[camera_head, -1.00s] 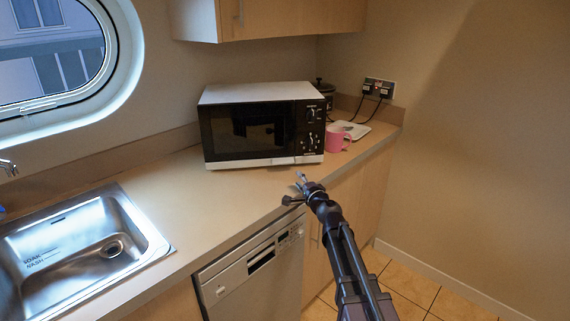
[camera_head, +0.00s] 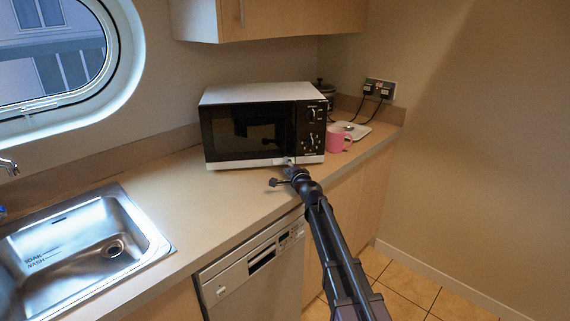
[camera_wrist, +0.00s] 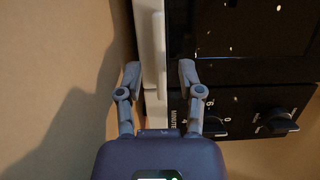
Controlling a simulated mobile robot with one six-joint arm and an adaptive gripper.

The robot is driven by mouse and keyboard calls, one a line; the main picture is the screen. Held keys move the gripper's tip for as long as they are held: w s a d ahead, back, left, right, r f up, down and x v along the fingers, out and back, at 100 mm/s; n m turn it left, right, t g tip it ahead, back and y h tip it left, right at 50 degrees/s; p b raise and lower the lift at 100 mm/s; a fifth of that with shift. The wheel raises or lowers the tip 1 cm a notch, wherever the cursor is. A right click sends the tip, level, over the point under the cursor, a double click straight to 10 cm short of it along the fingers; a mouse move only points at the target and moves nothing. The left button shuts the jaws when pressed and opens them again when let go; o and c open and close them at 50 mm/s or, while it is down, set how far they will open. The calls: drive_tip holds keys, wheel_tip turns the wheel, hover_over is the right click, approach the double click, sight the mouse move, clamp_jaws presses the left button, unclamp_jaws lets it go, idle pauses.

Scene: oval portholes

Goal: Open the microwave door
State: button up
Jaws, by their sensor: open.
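The microwave (camera_head: 255,92) is a white box with a black front, standing on the counter. Its dark door (camera_head: 248,135) is shut, and the control panel with two knobs (camera_head: 311,128) is at the right of the front. A pale strip (camera_head: 235,163) runs along the bottom of the front. My gripper (camera_head: 281,172) is open at the lower front, near where the door meets the panel. In the wrist view the two fingers of my gripper (camera_wrist: 158,72) stand on either side of the pale strip (camera_wrist: 149,45). I cannot tell whether they touch it.
A pink mug (camera_head: 338,139) and a pale tray (camera_head: 356,130) stand right of the microwave. A steel sink (camera_head: 75,245) is at the left, and a dishwasher (camera_head: 250,285) is below the counter. The counter (camera_head: 190,195) before the microwave's left part is clear.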

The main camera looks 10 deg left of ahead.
drive_tip(key=shift+x, duration=1.3)
drive_tip(key=shift+c, duration=0.2)
clamp_jaws()
